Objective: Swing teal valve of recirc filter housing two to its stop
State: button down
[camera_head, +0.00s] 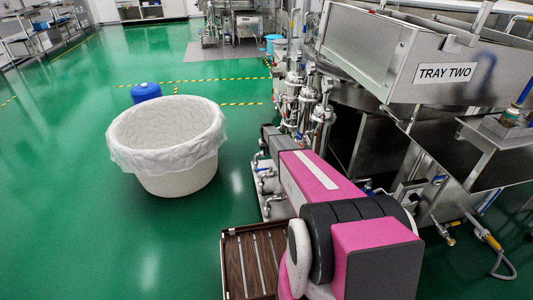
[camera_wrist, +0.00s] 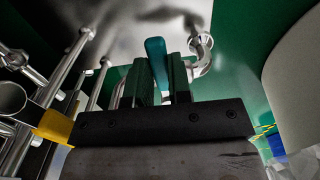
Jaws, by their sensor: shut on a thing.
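In the wrist view a teal valve handle (camera_wrist: 157,62) stands between the two dark fingers of my gripper (camera_wrist: 162,84). The fingers are shut on the handle, and its upper end sticks out past them. The valve body under the handle is hidden by the fingers and the gripper's black mount. In the head view my pink and grey arm reaches towards the filter housings and pipework (camera_head: 300,105). It hides my gripper and the teal handle there. I cannot read which housing is number two.
A large white lined tub (camera_head: 168,145) stands left of the pipework, with a blue drum (camera_head: 145,91) behind it. A steel washer with a TRAY TWO sign (camera_head: 446,74) is close on the right. A brown slatted rack (camera_head: 233,262) lies below. Green floor is clear at left.

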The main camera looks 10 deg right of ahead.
jog(key=c, duration=1)
grip_release()
jog(key=shift+c, duration=0.2)
notch_tip(320, 180, up, 11)
jog(key=shift+f, duration=0.1)
jog(key=s+a+r, duration=0.2)
jog(key=s+r, duration=0.4)
jog(key=s, duration=1.1)
jog(key=s+a+r, duration=0.2)
jog(key=s+r, duration=0.4)
jog(key=s, duration=1)
jog(key=s+a+r, duration=0.2)
jog(key=s+r, duration=0.4)
jog(key=s, duration=1.1)
jog(key=shift+s+a+r, duration=0.3)
jog(key=shift+a, duration=0.1)
